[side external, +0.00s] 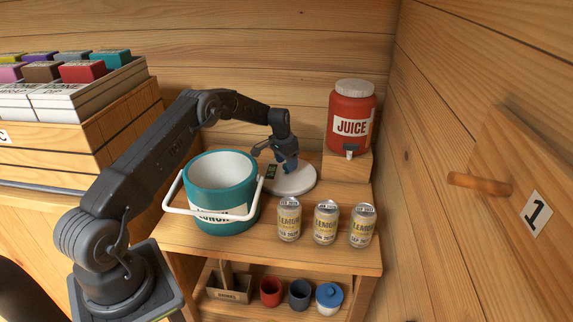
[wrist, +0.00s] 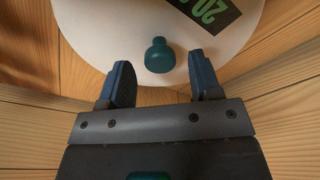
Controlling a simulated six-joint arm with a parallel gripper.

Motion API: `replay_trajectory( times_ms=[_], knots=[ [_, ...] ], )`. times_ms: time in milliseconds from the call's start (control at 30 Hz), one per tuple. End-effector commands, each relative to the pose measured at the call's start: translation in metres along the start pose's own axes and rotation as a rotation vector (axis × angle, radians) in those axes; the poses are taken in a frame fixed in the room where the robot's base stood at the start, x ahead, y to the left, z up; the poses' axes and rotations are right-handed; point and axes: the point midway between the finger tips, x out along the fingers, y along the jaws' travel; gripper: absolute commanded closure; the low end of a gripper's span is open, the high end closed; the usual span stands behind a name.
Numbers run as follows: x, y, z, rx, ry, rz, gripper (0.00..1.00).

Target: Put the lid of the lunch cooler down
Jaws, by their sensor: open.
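The lid (side external: 298,184) is a white disc that appears to lie flat on the wooden top, right of the cooler. In the wrist view the lid (wrist: 105,38) carries a dark label with green digits and a teal knob (wrist: 160,55). My gripper (side external: 287,165) is just over the lid, pointing down. In the wrist view my gripper (wrist: 160,75) is open, with the knob between and slightly beyond its fingertips, not visibly touched. The lunch cooler (side external: 222,185) is a teal bucket, open on top, with a white interior and its white handle lowered in front.
Several things surround the lid: lemon cans (side external: 326,222) in front, and a red juice jar (side external: 351,120) on a wooden block (side external: 347,167) behind right. Cups (side external: 299,293) stand on the shelf below. A wooden wall (side external: 450,110) closes the right side.

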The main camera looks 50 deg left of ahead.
Motion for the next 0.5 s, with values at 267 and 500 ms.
replay_trajectory(
  times_ms=[267,500],
  knots=[
    [-0.059,-0.001,0.0,0.0,0.003,-0.002,0.42],
    [-0.098,-0.001,0.0,0.0,0.002,-0.002,0.42]
  ],
)
